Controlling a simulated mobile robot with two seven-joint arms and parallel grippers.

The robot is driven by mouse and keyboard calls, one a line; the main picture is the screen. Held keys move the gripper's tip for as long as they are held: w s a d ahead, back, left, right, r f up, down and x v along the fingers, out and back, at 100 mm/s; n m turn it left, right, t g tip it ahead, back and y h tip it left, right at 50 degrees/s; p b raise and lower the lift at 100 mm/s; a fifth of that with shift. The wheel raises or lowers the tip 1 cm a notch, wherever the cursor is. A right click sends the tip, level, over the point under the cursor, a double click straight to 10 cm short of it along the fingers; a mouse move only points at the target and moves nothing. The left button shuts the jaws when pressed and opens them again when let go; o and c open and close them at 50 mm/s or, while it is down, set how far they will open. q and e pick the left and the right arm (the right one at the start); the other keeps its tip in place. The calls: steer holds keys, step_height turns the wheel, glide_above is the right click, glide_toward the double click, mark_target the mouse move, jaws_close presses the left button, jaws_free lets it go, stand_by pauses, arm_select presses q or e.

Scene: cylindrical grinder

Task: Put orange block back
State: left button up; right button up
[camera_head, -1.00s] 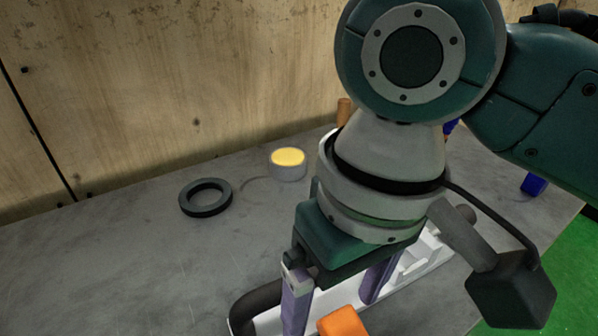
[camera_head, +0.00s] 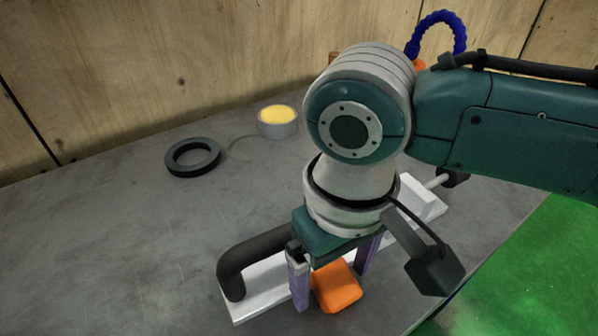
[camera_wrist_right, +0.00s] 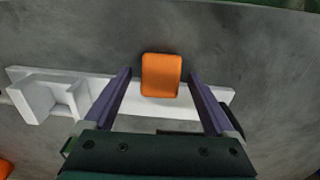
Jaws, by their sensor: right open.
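The orange block (camera_head: 337,286) lies at the near edge of a long white fixture (camera_head: 262,307) on the grey table. In the right wrist view the block (camera_wrist_right: 161,75) shows ahead, between the lines of the two fingers, and overlaps the edge of the white base. My right gripper (camera_head: 333,288) is open, its purple fingers on either side of the block in the head view. The wrist view also shows the open right gripper (camera_wrist_right: 162,88), with gaps between each finger and the block. Whether the block touches the table is hard to tell. My left gripper is not in view.
A dark curved handle (camera_head: 254,252) rises from the fixture's left end. A black ring (camera_head: 192,170) and a round yellow-topped button (camera_head: 278,121) stand farther back. A wooden wall (camera_head: 180,70) closes the back. The table's left side is clear.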

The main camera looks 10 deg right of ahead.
jaws_close()
stand_by(0.8)
steer(key=shift+r, duration=0.15)
